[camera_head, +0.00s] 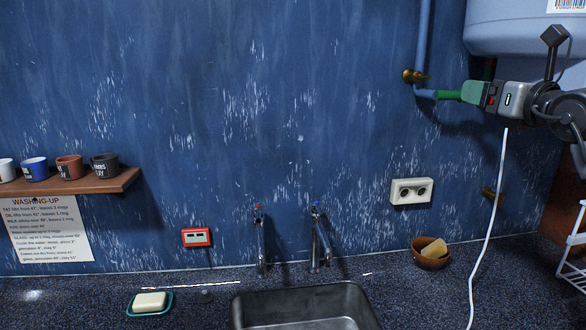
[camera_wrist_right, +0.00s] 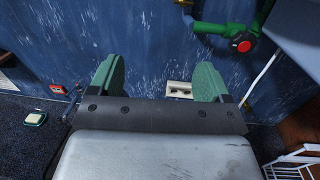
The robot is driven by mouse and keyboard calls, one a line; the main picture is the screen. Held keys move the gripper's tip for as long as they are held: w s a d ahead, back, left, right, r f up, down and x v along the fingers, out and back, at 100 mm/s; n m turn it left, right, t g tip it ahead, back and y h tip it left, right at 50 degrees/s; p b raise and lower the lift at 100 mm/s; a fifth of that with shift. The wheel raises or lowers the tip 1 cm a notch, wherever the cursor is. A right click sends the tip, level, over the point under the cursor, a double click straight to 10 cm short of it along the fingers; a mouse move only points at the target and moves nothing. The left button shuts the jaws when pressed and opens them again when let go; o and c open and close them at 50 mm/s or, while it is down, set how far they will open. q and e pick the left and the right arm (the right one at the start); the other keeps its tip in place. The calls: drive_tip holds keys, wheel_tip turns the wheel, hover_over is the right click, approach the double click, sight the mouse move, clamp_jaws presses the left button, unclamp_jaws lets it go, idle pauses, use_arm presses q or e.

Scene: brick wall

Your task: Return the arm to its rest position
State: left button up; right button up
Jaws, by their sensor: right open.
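My right gripper (camera_head: 466,91) is high at the right in the head view, in front of the blue wall and below the boiler. Its arm comes in from the right edge. In the right wrist view the two green fingers of my right gripper (camera_wrist_right: 158,78) stand wide apart with nothing between them. Beyond them are the blue wall and a white socket (camera_wrist_right: 179,90). A green pipe valve with a red button (camera_wrist_right: 242,42) shows at the upper right there; in the head view the gripper partly hides that area. My left gripper is in neither view.
A white boiler (camera_head: 510,30) hangs at the upper right, close to my arm. A white cord (camera_head: 489,230) hangs below the gripper. A mug shelf (camera_head: 75,186) is at left. The counter holds a sink (camera_head: 300,293), a soap dish (camera_head: 133,307) and a sponge bowl (camera_head: 426,260).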

drive_tip(key=s+a+f+m+t+y, duration=0.1)
drive_tip(key=s+a+f+m+y, duration=0.1)
drive_tip(key=a+f+y, duration=0.4)
drive_tip(key=s+a+f+m+t+y, duration=0.15)
drive_tip(key=a+f+y, duration=0.25)
drive_tip(key=a+f, duration=0.45)
drive_tip(key=s+d+f+m+g+h, duration=0.1)
drive_tip(key=s+d+f+m+h, duration=0.1)
drive_tip(key=s+f+m+h, duration=0.55)
drive_tip(key=d+f+m+g+h, duration=0.2)
drive_tip(key=f+m+h, duration=0.3)
drive_tip(key=f+m, duration=0.6)
drive_tip(key=s+d+f+m+g+h, duration=0.15)
drive_tip(key=s+f+m+h, duration=0.25)
drive_tip(key=f+m+h, duration=0.55)
drive_tip(key=s+a+f+m+g+y, duration=0.2)
drive_tip(key=s+a+f+g+y, duration=0.15)
drive_tip(key=s+f+g, duration=0.6)
drive_tip(key=s+a+f+m+g+y, duration=0.35)
drive_tip(key=s+f, duration=0.25)
drive_tip(key=s, duration=0.8)
wheel_tip(320, 180, down, 27)
drive_tip(key=s+d+n, duration=0.1)
drive_tip(key=s+d+f+g, duration=0.2)
drive_tip(key=s+d+f, duration=0.1)
drive_tip(key=s+f, duration=1.1)
drive_tip(key=shift+s+f+y, duration=0.15)
drive_tip(key=shift+s+y, duration=0.15)
drive_tip(key=shift+s, duration=0.55)
